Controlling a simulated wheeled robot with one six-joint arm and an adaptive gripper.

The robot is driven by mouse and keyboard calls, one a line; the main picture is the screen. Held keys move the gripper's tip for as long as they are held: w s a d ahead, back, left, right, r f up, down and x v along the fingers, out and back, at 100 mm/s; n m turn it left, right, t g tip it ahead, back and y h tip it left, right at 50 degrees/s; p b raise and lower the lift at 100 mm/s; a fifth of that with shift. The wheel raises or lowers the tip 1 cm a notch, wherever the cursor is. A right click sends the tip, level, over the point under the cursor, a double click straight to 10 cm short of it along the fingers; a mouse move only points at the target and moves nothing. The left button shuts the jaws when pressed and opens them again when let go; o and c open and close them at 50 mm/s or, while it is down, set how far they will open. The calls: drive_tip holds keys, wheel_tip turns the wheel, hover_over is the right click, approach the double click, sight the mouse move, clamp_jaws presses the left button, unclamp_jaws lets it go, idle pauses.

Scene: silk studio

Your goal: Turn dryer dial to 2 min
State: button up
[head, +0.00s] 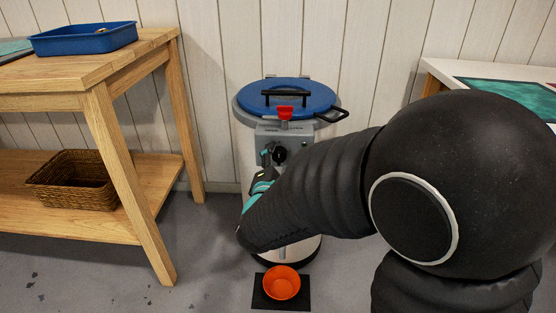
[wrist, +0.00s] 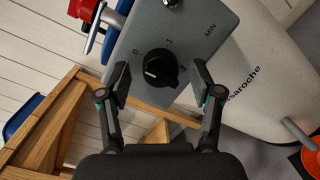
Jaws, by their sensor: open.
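The dryer (head: 301,176) is a pale drum with a blue lid and a grey control panel (wrist: 205,45). Its black round dial (head: 279,155) sits on the panel and also shows in the wrist view (wrist: 162,69). A white mark shows on the dial's left part, off the printed numbers as far as I can see. My gripper (wrist: 160,76) is open, with one finger on each side of the dial and visible gaps to it. In the head view my arm hides much of the dryer's front.
An orange bowl (head: 281,283) lies on a dark mat below. A wooden table (head: 128,62) with a blue tray (head: 84,38) and wicker basket (head: 72,181) is at left.

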drive_tip(key=shift+w, duration=0.25)
drive_tip(key=c, duration=1.1)
drive_tip(key=shift+c, duration=0.2)
drive_tip(key=shift+r, duration=0.1)
